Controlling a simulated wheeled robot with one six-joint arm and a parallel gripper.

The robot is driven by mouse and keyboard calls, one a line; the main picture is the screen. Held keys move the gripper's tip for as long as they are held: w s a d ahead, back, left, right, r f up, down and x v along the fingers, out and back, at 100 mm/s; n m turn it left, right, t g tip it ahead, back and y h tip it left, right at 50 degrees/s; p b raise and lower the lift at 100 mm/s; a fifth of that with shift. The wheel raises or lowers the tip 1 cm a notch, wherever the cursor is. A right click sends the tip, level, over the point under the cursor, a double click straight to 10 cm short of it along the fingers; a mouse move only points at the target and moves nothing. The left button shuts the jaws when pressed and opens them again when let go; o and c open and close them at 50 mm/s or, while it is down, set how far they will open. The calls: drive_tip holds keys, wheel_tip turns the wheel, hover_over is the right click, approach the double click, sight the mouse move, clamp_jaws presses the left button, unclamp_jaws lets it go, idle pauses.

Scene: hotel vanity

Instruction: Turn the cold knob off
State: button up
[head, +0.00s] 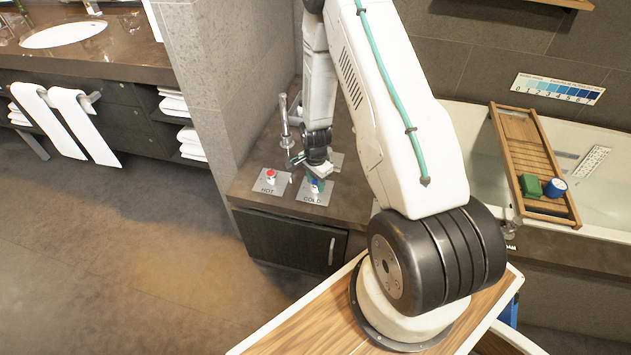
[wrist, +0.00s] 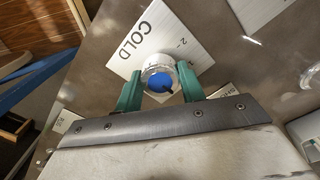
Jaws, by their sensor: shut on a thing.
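The cold knob (wrist: 160,77) has a blue top with a dark pointer mark and a clear or silver rim. It sits on a metal plate marked COLD (wrist: 140,38). My gripper (wrist: 158,88) has its two green fingers on either side of the knob, shut on it. In the head view my gripper (head: 316,178) reaches down onto the COLD plate (head: 313,198), and the knob (head: 315,186) is mostly hidden by it. The pointer's exact setting cannot be read.
The hot knob (head: 271,174), with a red top, stands on its own plate just left. A metal faucet post (head: 285,120) rises behind. The bathtub (head: 480,135) with a wooden tray (head: 531,150) is at the right. A stone wall (head: 205,80) stands to the left.

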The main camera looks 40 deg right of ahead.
sight(315, 182)
drive_tip(key=o, duration=1)
drive_tip(key=shift+r, duration=0.1)
wheel_tip(315, 182, up, 8)
drive_tip(key=shift+a+f, duration=0.1)
drive_tip(key=shift+f, duration=0.05)
